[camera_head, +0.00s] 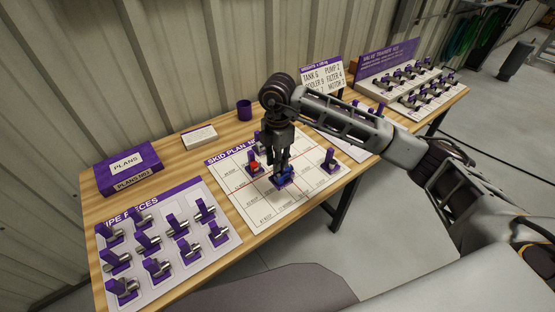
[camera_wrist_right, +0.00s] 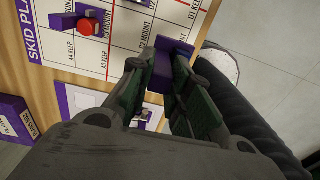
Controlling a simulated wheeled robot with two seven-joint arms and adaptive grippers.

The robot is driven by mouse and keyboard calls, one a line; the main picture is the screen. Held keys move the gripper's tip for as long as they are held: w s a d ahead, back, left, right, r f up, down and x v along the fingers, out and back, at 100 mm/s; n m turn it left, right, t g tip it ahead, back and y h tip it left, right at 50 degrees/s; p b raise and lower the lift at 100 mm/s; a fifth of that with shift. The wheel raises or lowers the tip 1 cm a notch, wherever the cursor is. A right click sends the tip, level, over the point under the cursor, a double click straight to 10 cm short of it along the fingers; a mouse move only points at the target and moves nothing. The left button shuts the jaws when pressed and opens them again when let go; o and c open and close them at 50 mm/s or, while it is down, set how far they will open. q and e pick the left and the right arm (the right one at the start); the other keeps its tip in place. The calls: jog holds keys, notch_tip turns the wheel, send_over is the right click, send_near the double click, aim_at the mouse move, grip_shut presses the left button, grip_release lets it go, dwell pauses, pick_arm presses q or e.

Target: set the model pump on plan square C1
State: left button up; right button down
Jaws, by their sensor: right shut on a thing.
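The model pump (camera_head: 284,176), a blue piece on a purple base, is at the tips of my right gripper (camera_head: 282,167), which points down over the middle of the plan sheet (camera_head: 248,209). In the wrist view the right gripper's fingers (camera_wrist_right: 162,82) are shut on a purple part of the pump (camera_wrist_right: 164,66). The fingers hide much of it, and I cannot tell whether its base touches the sheet. The square label for C1 is not readable. My left gripper is not in view.
A red-topped piece (camera_head: 254,167) stands left of the gripper and a purple piece (camera_head: 329,160) right of it, both on the sheet. The pipe pieces board (camera_head: 208,252) lies front left. A plans box (camera_head: 128,166), a purple cup (camera_head: 244,110) and a valve rack (camera_head: 392,98) stand behind.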

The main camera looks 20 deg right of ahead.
aim_at(278, 174)
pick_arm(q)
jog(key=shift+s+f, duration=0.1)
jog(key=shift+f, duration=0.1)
pick_arm(e)
jog(key=shift+f, duration=0.2)
jog(key=shift+f+b, duration=0.25)
jog(key=shift+b, duration=0.05)
jog(key=shift+f+b, duration=0.85)
jog(key=shift+f, duration=0.45)
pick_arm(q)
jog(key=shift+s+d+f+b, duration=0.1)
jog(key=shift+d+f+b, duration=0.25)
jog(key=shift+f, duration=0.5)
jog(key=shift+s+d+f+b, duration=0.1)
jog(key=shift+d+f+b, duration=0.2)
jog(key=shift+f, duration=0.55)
pick_arm(e)
jog(key=shift+f, duration=1)
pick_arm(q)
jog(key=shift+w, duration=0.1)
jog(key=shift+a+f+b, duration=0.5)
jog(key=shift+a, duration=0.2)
pick_arm(e)
jog(key=shift+f, duration=0.75)
pick_arm(q)
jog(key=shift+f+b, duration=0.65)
jog(key=shift+b, duration=0.05)
pick_arm(e)
jog(key=shift+f, duration=1.05)
